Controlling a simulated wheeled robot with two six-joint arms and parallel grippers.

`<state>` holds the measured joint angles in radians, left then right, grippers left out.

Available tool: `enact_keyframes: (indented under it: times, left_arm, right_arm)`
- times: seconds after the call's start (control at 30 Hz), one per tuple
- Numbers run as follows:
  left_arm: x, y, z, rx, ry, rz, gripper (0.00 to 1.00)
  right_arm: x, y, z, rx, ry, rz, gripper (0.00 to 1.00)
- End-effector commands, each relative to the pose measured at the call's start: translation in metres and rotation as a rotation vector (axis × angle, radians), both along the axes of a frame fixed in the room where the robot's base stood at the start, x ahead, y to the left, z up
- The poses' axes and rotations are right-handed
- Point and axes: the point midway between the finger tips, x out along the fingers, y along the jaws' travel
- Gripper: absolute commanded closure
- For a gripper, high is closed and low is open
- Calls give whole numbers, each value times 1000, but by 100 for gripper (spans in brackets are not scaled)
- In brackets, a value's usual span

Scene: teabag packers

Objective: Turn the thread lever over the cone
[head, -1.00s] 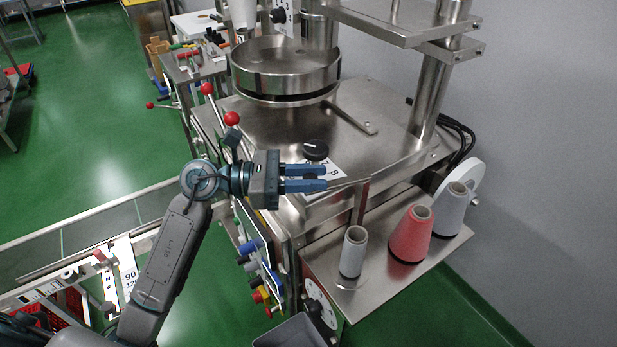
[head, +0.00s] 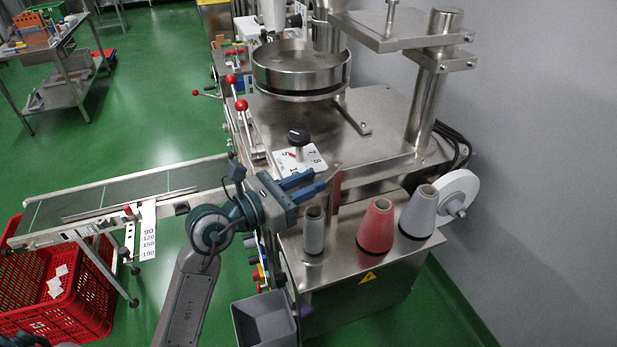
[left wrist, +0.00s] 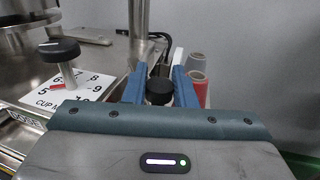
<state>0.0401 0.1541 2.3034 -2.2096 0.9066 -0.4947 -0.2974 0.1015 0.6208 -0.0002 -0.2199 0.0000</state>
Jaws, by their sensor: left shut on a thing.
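My left gripper (head: 318,184) is at the front edge of the steel machine, above and left of the cones. Its blue fingers are shut on a black knob (left wrist: 159,92), seen between them in the left wrist view. This seems to be the thread lever's knob; the lever is mostly hidden by the fingers. An upright reddish-brown post (head: 335,192) stands just beyond the fingertips. A narrow grey spool (head: 314,236), a red cone (head: 375,232) and a grey cone (head: 417,215) stand upright on the steel shelf below. My right gripper is not in view.
A black dial knob (head: 298,137) on a numbered plate (head: 312,160) is close behind the gripper. Red-ball levers (head: 241,105) and a round steel drum (head: 300,72) stand farther back. A white reel (head: 459,196) is right of the cones. A grey bin (head: 264,322) is below.

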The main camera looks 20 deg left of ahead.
Motion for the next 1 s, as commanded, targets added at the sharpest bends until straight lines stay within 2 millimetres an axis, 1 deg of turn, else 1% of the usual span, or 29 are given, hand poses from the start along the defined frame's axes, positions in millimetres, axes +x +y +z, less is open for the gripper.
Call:
enact_keyframes:
  times: [0.03, 0.23, 0.33, 0.73, 1.0]
  left_arm:
    - [-1, -3, 5, -8, -2, 26, 100]
    - [-2, -10, 4, -8, -2, 120, 100]
    - [-3, -13, 4, -7, -2, 159, 100]
    - [-4, -21, 2, -3, -5, 240, 100]
    - [-4, -21, 1, 0, -6, 247, 100]
  right_arm:
    - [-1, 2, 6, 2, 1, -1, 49]
    - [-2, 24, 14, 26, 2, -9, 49]
    - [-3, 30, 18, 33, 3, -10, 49]
    - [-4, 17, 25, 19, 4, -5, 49]
    - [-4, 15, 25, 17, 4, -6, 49]
